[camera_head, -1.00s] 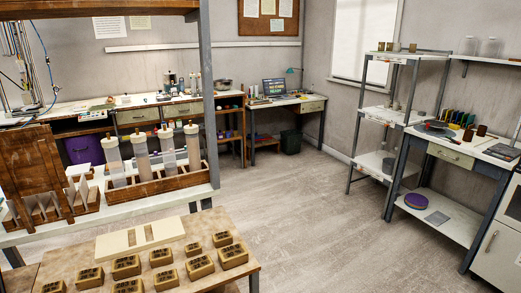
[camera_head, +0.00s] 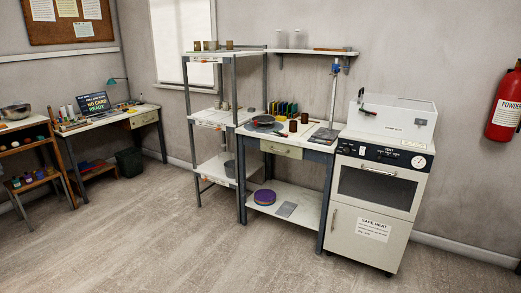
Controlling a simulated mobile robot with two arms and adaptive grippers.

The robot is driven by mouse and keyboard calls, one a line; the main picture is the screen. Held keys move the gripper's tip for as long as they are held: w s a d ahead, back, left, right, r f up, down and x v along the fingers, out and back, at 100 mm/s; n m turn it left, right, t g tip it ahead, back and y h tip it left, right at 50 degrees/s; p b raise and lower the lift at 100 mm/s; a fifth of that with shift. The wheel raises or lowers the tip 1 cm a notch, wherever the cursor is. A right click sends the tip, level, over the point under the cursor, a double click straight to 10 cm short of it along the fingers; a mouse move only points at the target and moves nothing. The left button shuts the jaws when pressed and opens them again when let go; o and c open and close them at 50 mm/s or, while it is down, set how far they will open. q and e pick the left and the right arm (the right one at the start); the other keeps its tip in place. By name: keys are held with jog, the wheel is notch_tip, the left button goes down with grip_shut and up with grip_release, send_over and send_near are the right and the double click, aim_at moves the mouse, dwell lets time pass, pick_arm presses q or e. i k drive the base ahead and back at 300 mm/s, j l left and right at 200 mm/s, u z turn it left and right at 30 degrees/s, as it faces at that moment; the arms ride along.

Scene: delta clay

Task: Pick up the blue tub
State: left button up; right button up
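Neither of my grippers shows in the head view. I cannot pick out a blue tub for certain. A row of small coloured tubs (camera_head: 28,179) sits on the lower shelf of the brown wooden rack at the far left; some look bluish or purple, but they are too small to tell apart. A round purple object (camera_head: 265,197) lies on the low shelf under the worktable at centre.
A worktable (camera_head: 285,152), a metal rack (camera_head: 212,122) and a white oven (camera_head: 374,190) line the back wall. A desk (camera_head: 100,120) with a laptop (camera_head: 93,104) and a dark bin (camera_head: 129,162) stand at left. The floor (camera_head: 190,245) in front is open.

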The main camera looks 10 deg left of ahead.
aim_at(39, 175)
jog(key=i+u, duration=0.1)
jog(key=i, duration=0.35)
jog(key=i+l+u, duration=0.1)
jog(key=i, duration=0.3)
jog(key=i+j+u, duration=0.2)
jog(key=i+u, duration=0.25)
jog(key=i+j+u, duration=0.15)
jog(key=u, duration=0.3)
jog(key=i+l+u, duration=0.1)
jog(key=i+u, duration=0.4)
jog(key=i+l+u, duration=0.2)
jog(key=u, duration=0.25)
jog(key=i+j+u, duration=0.1)
jog(key=i+j, duration=0.15)
jog(key=i, duration=0.8)
jog(key=i+j+u, duration=0.1)
jog(key=i, duration=1)
jog(key=i+j+z, duration=0.2)
jog(key=i+j, duration=0.25)
jog(key=i+j+z, duration=0.15)
jog(key=i+j, duration=0.25)
jog(key=j, duration=0.15)
jog(key=i+l, duration=0.2)
jog(key=i, duration=0.2)
